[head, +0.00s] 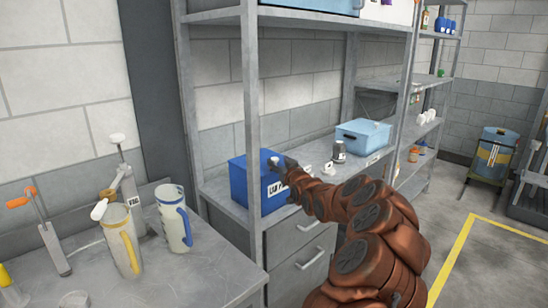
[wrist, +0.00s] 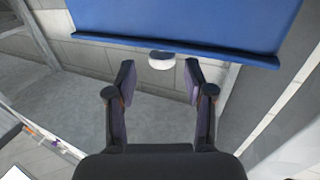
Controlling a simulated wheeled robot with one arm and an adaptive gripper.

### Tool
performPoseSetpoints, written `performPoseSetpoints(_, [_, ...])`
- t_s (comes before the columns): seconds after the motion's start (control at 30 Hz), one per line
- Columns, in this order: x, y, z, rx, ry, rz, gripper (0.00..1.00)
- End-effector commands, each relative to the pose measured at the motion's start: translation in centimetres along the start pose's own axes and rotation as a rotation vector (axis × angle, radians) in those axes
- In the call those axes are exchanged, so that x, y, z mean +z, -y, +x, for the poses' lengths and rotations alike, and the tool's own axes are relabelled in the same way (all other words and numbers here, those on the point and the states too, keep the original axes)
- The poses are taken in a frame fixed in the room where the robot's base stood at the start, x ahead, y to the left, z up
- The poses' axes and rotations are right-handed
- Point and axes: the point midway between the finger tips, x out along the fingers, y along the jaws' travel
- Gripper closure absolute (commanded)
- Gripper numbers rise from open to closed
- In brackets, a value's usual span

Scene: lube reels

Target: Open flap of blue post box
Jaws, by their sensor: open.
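The blue post box (head: 240,184) stands on the shelf in the head view, with a white label on its front that is partly hidden by my arm. My gripper (head: 284,163) is at the upper part of the box. In the wrist view a blue panel of the box (wrist: 185,22) with a raised lip fills the top. A white rounded knob (wrist: 162,60) sits under that lip. My gripper (wrist: 160,78) is open and empty, its fingers on either side of the line to the knob. I cannot tell whether the fingertips touch it. The flap looks shut.
A grey shelf upright (head: 252,110) stands just in front of the box. Two jugs (head: 176,222) stand on the left bench.

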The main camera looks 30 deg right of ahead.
Motion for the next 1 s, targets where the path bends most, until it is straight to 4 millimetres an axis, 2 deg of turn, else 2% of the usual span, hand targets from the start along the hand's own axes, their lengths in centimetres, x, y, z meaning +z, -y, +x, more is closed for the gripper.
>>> performPoseSetpoints(0.2, [0.0, 0.3, 2.1, -0.003, 0.003, -0.003, 0.47])
performPoseSetpoints(0.4, [-0.2, 0.4, 3.3, -0.004, 0.0, -0.002, 0.47])
performPoseSetpoints(0.87, [0.0, 0.5, 3.8, -0.006, 0.0, 0.001, 0.47])
performPoseSetpoints(1.0, [-0.1, 0.5, 3.8, -0.006, 0.0, 0.0, 0.62])
